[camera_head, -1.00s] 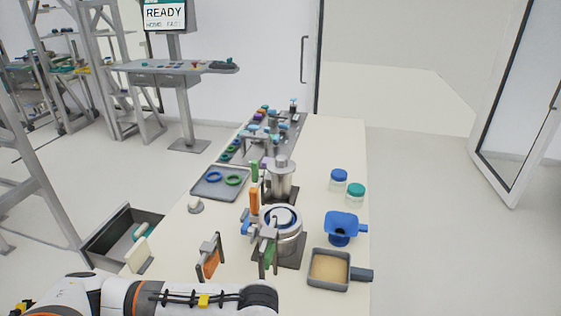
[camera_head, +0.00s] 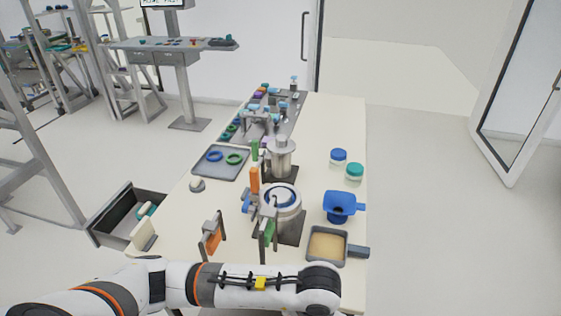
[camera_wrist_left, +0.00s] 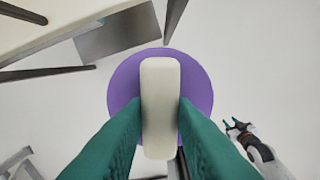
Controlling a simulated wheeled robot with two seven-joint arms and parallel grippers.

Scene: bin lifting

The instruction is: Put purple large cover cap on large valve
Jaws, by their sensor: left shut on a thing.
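In the left wrist view, my left gripper (camera_wrist_left: 160,130) is shut on the white upright handle of the purple large cover cap (camera_wrist_left: 198,82). The cap's round purple disc shows behind the handle, held above the floor. In the head view, my left arm crosses the bottom edge and the cap is out of sight. A green-tipped gripper, my right one (camera_wrist_left: 237,124), shows small in the left wrist view with its fingertips apart. In the head view, a wide steel cylinder with a blue ring (camera_head: 283,213) stands on the table; I cannot tell whether it is the large valve.
A narrower steel cylinder (camera_head: 281,160) stands behind it. A tray (camera_head: 238,152) holds blue and green rings. A blue funnel-like part (camera_head: 340,206), a pan (camera_head: 327,245) and two jars (camera_head: 339,156) stand on the right. A dark bin (camera_head: 115,222) sits left of the table.

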